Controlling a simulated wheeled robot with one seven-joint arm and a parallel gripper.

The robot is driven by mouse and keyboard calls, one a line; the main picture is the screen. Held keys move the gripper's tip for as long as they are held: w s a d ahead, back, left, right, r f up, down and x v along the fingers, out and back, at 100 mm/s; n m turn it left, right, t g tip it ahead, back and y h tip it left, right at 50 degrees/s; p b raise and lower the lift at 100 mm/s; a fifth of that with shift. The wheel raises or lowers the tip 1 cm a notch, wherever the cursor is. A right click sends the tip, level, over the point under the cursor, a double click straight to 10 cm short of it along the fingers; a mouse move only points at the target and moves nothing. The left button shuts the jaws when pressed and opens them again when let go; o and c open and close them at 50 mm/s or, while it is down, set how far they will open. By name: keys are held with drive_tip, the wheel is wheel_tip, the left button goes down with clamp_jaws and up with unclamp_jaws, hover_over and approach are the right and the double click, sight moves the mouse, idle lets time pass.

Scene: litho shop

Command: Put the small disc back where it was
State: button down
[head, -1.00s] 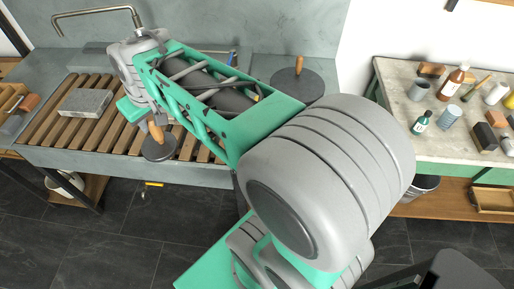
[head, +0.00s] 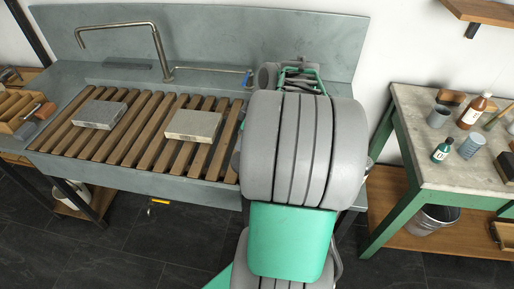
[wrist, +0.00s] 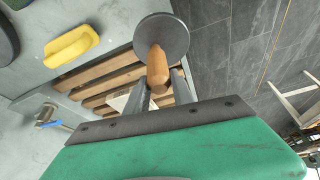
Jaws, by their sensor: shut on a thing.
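In the wrist view my gripper (wrist: 161,88) is shut on the wooden handle (wrist: 156,62) of the small disc. The small disc (wrist: 172,35) is dark grey, round and flat, and hangs beyond the fingertips. It is seen over the edge of the sink, with slats and floor behind it; I cannot tell its height. A larger dark disc (wrist: 6,42) is partly in view at the left edge of the wrist view, on the grey deck. In the head view my arm hides the gripper and both discs.
A yellow sponge (wrist: 72,45) lies on the deck, near a blue-handled tap valve (wrist: 45,118). Two stone slabs (head: 98,114) (head: 193,125) lie on the wooden slats (head: 146,125). A tall tap (head: 155,45) stands behind. A table with bottles (head: 425,165) is at right.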

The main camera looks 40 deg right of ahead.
drive_tip(key=w+d+f+p, duration=0.1)
drive_tip(key=d+f+p, duration=0.1)
drive_tip(key=d+f, duration=0.4)
drive_tip(key=shift+w+f, duration=0.15)
drive_tip(key=shift+f, duration=1.5)
drive_tip(key=shift+d+f, duration=0.1)
drive_tip(key=shift+f, duration=0.05)
drive_tip(key=c, duration=1.1)
unclamp_jaws()
